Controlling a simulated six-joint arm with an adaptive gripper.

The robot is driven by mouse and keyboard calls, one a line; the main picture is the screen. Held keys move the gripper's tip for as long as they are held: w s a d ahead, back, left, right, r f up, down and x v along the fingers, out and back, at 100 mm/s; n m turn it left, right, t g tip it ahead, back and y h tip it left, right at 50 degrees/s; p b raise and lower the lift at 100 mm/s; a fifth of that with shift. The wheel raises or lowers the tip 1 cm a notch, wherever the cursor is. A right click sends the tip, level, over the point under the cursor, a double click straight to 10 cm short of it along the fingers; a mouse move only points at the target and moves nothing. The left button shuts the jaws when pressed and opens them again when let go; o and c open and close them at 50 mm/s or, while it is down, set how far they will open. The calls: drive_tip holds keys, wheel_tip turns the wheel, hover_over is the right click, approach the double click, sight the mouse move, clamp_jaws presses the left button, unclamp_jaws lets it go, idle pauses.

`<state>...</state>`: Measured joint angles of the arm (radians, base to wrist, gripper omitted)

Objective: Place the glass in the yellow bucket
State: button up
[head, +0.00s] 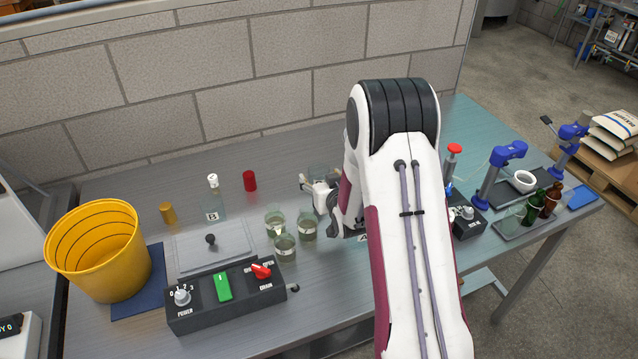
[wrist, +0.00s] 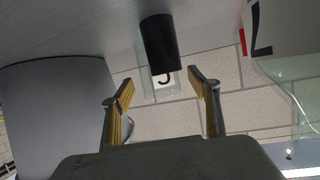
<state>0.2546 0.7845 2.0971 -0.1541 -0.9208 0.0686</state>
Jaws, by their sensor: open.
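The yellow bucket (head: 98,250) stands upright at the table's left end, partly on a blue mat. It looks empty. Several clear glasses stand mid-table in the head view. One glass (head: 275,222) is at the left of a close group, another glass (head: 307,226) at its right, and a third glass (head: 285,248) in front. They appear to hold some pale liquid. My gripper (wrist: 160,90) is open in the wrist view, with nothing between its yellow-padded fingers. In the head view my arm largely hides it, right of the glasses. I cannot tell its distance to them.
A bottle labelled B (head: 213,206), a red cylinder (head: 249,181) and an orange cylinder (head: 167,212) stand behind. In the wrist view a black cylinder (wrist: 160,42) and a large grey shape (wrist: 55,110) lie ahead.

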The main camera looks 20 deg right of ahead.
drive_tip(key=shift+x, duration=1.1)
drive_tip(key=c, duration=1.4)
drive_tip(key=shift+o, duration=0.2)
drive_tip(key=shift+r, duration=0.15)
wheel_tip(320, 180, up, 10)
